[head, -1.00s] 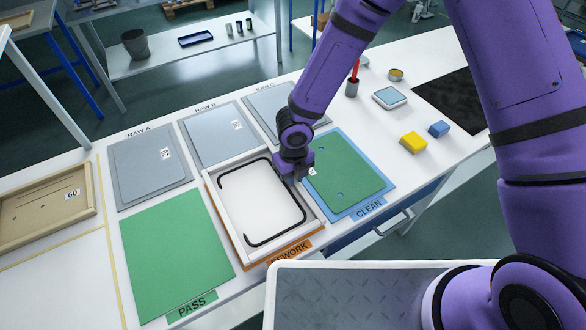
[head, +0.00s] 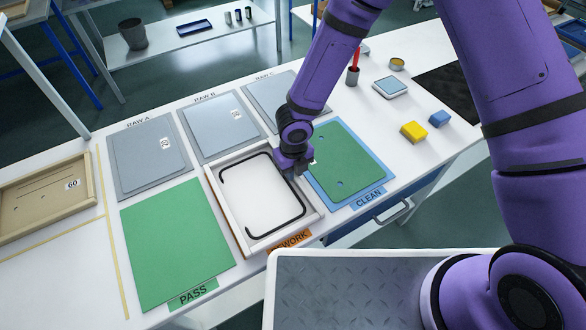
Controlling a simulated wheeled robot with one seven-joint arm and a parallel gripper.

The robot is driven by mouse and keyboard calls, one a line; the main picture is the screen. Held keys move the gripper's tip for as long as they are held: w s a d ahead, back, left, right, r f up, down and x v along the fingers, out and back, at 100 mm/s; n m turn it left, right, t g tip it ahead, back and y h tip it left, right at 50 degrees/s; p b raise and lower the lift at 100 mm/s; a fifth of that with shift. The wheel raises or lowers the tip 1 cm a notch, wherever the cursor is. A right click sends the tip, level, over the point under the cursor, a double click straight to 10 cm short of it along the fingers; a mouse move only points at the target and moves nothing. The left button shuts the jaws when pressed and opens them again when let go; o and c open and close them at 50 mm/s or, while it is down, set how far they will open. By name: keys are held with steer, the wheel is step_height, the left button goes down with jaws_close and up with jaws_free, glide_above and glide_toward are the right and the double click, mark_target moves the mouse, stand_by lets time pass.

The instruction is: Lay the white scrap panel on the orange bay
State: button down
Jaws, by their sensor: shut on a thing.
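The white scrap panel (head: 258,194), with a black line near its edge, shows inside a raised pale frame. I cannot tell whether the panel touches the surface below. The orange bay shows only as an orange strip lettered REWORK (head: 289,241) at the frame's front right; the rest is hidden under the frame and panel. My gripper (head: 291,168) is at the panel's far right edge, shut on it. The fingertips are small and partly hidden by the wrist.
A green panel (head: 347,163) lies on the blue CLEAN bay (head: 387,180) close to the right of my gripper. A green PASS area (head: 175,243) is at the left. Grey RAW panels (head: 152,160) lie behind. Yellow (head: 413,131) and blue (head: 439,118) blocks stand further right.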

steer(key=shift+f, duration=0.45)
steer(key=c, duration=1)
jaws_free()
step_height(320, 180, up, 11)
steer(key=w+d+r+m+t+h, duration=0.1)
steer(key=d+r+m+t+h, duration=0.2)
steer(key=d+r+m, duration=1.95)
steer(key=s+d+r+m+t+y, duration=0.1)
steer(key=s+d+r+m, duration=0.2)
steer(key=s+r+m, duration=0.2)
steer(key=s+d+r+m+y, duration=0.1)
steer(key=s+d+r+m, duration=0.2)
steer(key=s+r+m, duration=0.2)
steer(key=s+d+r+m+t, duration=0.1)
steer(key=s+d+r+m, duration=0.2)
steer(key=s+m, duration=0.5)
steer(key=shift+r+m+t+y, duration=0.3)
steer(key=shift+r+m+y, duration=0.1)
steer(key=shift+r+m, duration=0.55)
